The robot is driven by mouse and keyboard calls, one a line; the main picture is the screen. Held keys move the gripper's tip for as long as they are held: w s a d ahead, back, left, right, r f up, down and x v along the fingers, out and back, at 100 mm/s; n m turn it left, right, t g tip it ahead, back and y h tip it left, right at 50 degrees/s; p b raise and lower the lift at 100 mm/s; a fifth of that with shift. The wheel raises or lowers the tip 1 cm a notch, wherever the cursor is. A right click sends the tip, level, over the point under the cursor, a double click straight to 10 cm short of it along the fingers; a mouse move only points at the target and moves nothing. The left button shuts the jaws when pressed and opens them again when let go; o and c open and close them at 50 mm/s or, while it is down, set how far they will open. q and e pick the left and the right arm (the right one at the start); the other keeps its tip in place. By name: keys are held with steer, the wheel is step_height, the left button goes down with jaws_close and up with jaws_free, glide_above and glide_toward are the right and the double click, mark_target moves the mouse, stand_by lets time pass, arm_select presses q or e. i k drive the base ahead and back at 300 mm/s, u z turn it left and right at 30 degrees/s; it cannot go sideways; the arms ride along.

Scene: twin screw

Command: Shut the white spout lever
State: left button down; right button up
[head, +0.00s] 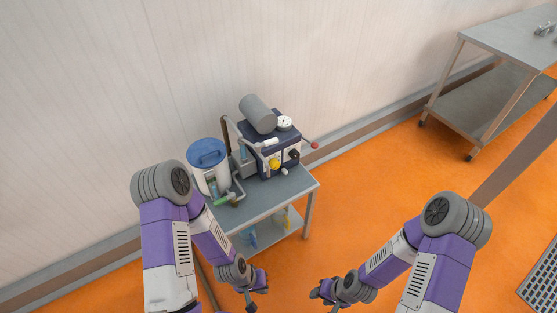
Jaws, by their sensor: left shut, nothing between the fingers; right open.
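A dark blue machine (259,133) with a grey cylinder (258,114) on top stands on a small grey table. A short white bar (270,142) shows at its front, beside a grey bent pipe; it may be the white spout lever, but it is too small to tell its position. My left gripper (254,296) is shut and empty, low in front of the table and apart from the machine. My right gripper (325,298) is open and empty, to the right of it, also well away from the machine.
A white container with a blue lid (207,152) stands left of the machine. A green-ended pipe (223,200) lies near it. A red-knobbed lever (314,145) sticks out right. The small table (295,184) has a lower shelf. A steel table (500,42) stands back right; orange floor between is clear.

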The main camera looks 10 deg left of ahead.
mark_target(259, 145)
steer(key=z, duration=1.2)
steer(key=i, duration=0.6)
steer(key=u, duration=0.9)
